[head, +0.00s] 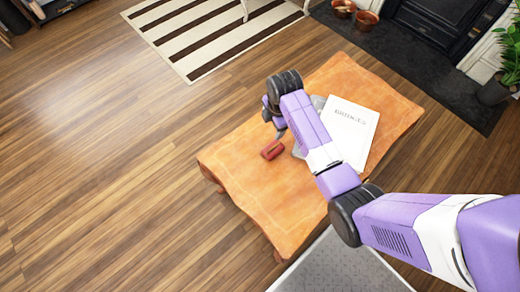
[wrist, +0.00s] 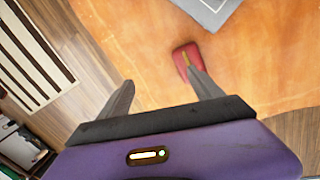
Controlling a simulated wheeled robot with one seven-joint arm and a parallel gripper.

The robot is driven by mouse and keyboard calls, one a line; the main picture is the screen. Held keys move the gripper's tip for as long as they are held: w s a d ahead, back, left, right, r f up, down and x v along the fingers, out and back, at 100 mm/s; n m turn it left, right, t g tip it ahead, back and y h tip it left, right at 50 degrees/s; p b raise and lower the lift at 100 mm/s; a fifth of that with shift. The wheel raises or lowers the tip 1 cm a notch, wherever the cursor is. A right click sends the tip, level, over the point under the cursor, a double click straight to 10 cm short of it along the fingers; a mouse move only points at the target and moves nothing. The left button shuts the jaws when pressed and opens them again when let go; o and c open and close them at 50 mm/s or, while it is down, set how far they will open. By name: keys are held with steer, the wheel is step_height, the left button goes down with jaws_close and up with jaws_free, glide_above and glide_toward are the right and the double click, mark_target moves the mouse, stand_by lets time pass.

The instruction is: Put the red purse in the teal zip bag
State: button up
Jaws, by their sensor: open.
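The small red purse (head: 272,150) lies on the orange table, left of a grey flat thing (head: 318,102) that my arm partly covers. That grey thing may be the teal zip bag, but its colour looks grey here and I cannot see an opening. In the wrist view the purse (wrist: 180,55) shows just past the tip of the right finger, and a grey flat thing (wrist: 210,10) is at the top edge. The purse is not between the fingers; contact with the finger cannot be told.
A white book (head: 353,130) marked "BRIDGES" lies on the orange table (head: 240,165), right of my arm. The table's left end is clear. Wooden floor surrounds it, with a striped rug (head: 205,35) behind and a dark hearth (head: 420,70) at the upper right.

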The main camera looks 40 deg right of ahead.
mark_target(275, 147)
steer(key=s+n, duration=0.1)
steer(key=s+a+f+n+g, duration=0.1)
steer(key=s, duration=0.1)
steer(key=s+a+n+g, duration=0.1)
steer(key=shift+s+f+y, duration=0.2)
steer(key=shift+f+y, duration=0.05)
steer(key=shift+y, duration=0.15)
steer(key=shift+w+d+f+b, duration=0.15)
steer(key=shift+f+b, duration=0.15)
steer(key=shift+f, duration=1)
steer(key=shift+w+a+f+b, duration=0.1)
steer(key=shift+f+b, duration=0.25)
steer(key=shift+f, duration=0.9)
steer(key=shift+w+d+f+b, duration=0.15)
steer(key=shift+f+b, duration=0.15)
steer(key=shift+f, duration=1)
steer(key=shift+c, duration=0.3)
jaws_close()
